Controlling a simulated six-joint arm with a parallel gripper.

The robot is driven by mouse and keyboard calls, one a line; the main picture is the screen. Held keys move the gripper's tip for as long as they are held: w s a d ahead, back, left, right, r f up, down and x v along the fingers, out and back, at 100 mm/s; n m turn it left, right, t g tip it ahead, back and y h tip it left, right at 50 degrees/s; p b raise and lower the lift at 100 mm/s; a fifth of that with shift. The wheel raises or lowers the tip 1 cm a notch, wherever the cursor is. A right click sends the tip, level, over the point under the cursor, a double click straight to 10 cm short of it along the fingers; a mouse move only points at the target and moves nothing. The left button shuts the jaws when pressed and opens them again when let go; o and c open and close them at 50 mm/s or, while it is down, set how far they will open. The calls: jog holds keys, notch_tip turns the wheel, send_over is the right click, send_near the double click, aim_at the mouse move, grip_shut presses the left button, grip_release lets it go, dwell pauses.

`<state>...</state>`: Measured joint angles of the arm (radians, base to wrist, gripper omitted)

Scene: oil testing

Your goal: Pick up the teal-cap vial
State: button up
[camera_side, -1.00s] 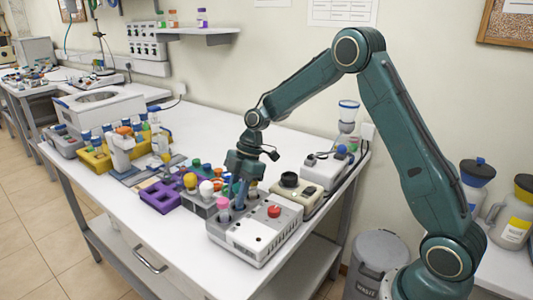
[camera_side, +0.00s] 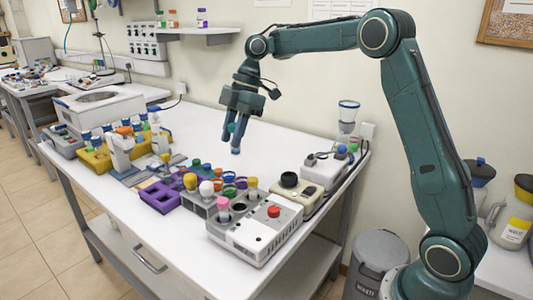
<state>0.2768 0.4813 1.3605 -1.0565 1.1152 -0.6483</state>
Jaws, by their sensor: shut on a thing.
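My gripper (camera_side: 231,138) is raised well above the bench, fingers pointing down. It is shut on the teal-cap vial (camera_side: 232,127), of which only a small teal part shows between the fingers. The rest of the vial is hidden by the fingers or too small to make out.
Below stands a grey-white device (camera_side: 262,237) with a red knob (camera_side: 274,211) and a pink-capped vial (camera_side: 223,204) at its left. A purple rack (camera_side: 160,197) and several coloured caps lie to its left. A beige device (camera_side: 297,194) stands behind it.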

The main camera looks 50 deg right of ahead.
jog(key=shift+r, duration=0.8)
jog(key=shift+d, duration=0.1)
jog(key=s+d+f, duration=0.2)
jog(key=d+f, duration=0.3)
jog(key=d, duration=0.4)
jog(key=s+d+f, duration=0.2)
jog(key=d+f, duration=0.3)
jog(key=d, duration=0.4)
jog(key=shift+s+d+f, duration=0.25)
jog(key=shift+s+f, duration=0.05)
jog(key=shift+f, duration=0.05)
jog(key=shift+f, duration=0.15)
jog(key=shift+f, duration=1.7)
